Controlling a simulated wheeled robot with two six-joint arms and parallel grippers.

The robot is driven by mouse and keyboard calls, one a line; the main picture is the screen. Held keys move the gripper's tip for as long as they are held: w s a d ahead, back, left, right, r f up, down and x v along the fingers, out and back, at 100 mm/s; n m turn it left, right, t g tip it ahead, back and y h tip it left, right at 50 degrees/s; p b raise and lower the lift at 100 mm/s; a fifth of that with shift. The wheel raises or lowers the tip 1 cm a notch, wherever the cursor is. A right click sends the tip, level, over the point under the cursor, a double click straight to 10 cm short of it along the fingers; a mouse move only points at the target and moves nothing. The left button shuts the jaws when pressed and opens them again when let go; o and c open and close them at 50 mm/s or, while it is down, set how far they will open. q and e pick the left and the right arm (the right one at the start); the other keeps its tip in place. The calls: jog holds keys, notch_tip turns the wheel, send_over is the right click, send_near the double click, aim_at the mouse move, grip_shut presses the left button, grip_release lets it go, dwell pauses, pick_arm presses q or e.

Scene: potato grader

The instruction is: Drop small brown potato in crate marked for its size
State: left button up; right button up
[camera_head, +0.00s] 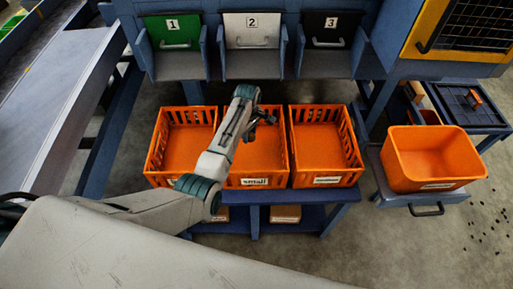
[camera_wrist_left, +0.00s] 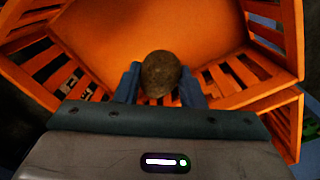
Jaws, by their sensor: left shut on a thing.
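My left gripper (camera_head: 262,116) is above the middle orange crate (camera_head: 257,168), whose front label reads "small". In the left wrist view my left gripper (camera_wrist_left: 160,92) is shut on a small brown potato (camera_wrist_left: 160,74), round and dull. Orange crate floor and slatted walls show beneath the potato, which is apart from them. In the head view I cannot make out the potato. A left crate (camera_head: 186,145) and a right crate (camera_head: 325,150) stand on either side. The left crate's label is hidden by my arm; the right crate's is too small to read. My right gripper is not in view.
The crates stand on a blue rack (camera_head: 340,212). Behind them are chutes numbered 1 (camera_head: 172,32), 2 (camera_head: 252,30) and 3 (camera_head: 327,30). An orange bin (camera_head: 425,160) stands at right, near a dark tray (camera_head: 460,103). A conveyor (camera_head: 55,100) runs along the left.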

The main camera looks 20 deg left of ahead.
pick_arm(q)
jog(key=o, duration=1.1)
jog(key=shift+c, duration=0.2)
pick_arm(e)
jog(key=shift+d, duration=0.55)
pick_arm(q)
notch_tip(320, 180, up, 10)
jog(key=shift+b, duration=0.8)
jog(key=shift+r, duration=0.45)
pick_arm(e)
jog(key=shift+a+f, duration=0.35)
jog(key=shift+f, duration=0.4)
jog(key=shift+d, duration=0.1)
